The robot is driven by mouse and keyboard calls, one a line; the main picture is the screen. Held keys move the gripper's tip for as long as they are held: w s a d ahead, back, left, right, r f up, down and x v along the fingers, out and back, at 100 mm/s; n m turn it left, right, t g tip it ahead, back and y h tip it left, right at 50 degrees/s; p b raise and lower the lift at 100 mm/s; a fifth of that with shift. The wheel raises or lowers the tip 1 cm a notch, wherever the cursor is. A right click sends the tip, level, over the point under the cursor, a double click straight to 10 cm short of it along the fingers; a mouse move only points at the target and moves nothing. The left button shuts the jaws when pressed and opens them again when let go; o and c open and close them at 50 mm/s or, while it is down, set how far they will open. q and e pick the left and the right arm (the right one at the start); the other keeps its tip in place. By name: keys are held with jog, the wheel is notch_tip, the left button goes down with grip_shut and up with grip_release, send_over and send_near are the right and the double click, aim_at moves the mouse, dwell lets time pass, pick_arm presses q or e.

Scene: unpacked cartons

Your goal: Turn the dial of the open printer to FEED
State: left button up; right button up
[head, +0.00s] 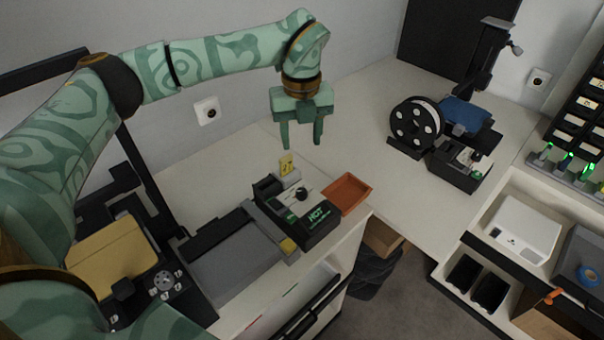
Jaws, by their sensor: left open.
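A small black machine (458,177) stands on the back table, with a blue panel (464,114) raised behind it and a white roll in a black reel (415,125) beside it. It looks like the open printer. Its pale top carries small controls, too small to read. My left gripper (302,145) points down, open and empty, in the air left of the reel, apart from everything. Below it is a black box (318,228) marked HOT, with a dark-pointed dial (300,194) on a pale plate. My right gripper is not in view.
An orange-brown tray (346,195) sits right of the HOT box. A dark stand (488,50) rises behind the printer. A device with a yellow panel (106,253) is at left. A white device (525,228) sits on the right shelf. The table between gripper and reel is clear.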

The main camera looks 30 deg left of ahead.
pick_arm(q)
send_over(301, 191)
notch_tip(301, 191, down, 6)
notch_tip(301, 191, down, 8)
jog(key=shift+d+f+b, duration=0.1)
jog(key=shift+f+b, duration=0.1)
jog(key=shift+b, duration=0.6)
jog(key=shift+f, duration=0.6)
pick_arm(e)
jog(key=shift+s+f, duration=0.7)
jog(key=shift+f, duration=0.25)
pick_arm(q)
jog(key=c, duration=1)
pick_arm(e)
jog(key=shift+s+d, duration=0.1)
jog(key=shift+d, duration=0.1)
